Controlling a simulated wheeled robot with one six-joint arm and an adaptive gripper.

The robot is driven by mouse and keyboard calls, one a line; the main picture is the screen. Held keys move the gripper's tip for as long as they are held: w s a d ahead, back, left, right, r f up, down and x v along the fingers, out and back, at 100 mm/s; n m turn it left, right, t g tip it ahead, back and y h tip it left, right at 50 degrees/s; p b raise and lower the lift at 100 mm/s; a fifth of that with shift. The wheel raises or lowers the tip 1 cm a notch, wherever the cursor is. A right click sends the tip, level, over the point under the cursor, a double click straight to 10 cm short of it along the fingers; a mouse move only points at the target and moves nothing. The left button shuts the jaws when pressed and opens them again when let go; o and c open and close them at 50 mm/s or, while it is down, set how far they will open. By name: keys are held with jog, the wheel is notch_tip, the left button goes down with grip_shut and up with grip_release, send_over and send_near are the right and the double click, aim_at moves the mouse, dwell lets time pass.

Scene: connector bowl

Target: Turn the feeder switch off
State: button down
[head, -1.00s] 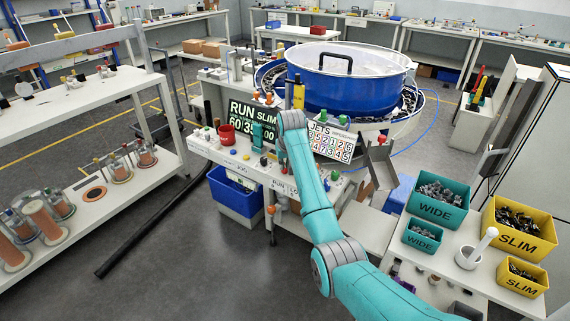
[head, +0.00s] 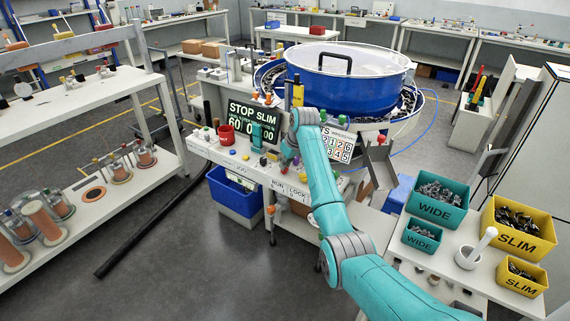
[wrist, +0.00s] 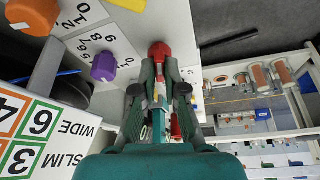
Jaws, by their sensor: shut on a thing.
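My gripper (wrist: 160,72) points at the control bench, its dark green fingers closed around a red-capped handle (wrist: 159,50) in the wrist view. This looks like the feeder switch; its base and markings are mostly hidden by the fingers. In the head view my gripper (head: 288,163) is at the bench top, partly hidden by my arm. The display board (head: 254,122) on the bench reads STOP SLIM, with 60 and zeros below. The blue bowl feeder (head: 345,82) stands behind the bench.
A purple knob (wrist: 104,66) on a numbered dial sits close left of my gripper in the wrist view. A numbered card (head: 339,143) stands near my arm. Labelled bins, such as the teal WIDE bin (head: 437,202), are at the right.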

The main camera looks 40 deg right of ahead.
jog(key=n+y, duration=0.1)
jog(key=n, duration=0.1)
jog(key=n+y, duration=0.1)
jog(key=n, duration=0.2)
jog(key=shift+d+n+g, duration=0.2)
jog(key=shift+n+g, duration=0.1)
jog(key=n, duration=0.2)
jog(key=n+g+y, duration=0.1)
jog(key=n, duration=0.2)
jog(key=shift+w+d+g, duration=0.15)
jog(key=shift+w+g, duration=0.05)
jog(key=shift+g, duration=0.1)
jog(key=shift+y, duration=0.3)
jog(key=c, duration=1.2)
grip_release()
jog(key=shift+c, duration=0.2)
jog(key=v, duration=1.2)
jog(key=shift+f, duration=0.1)
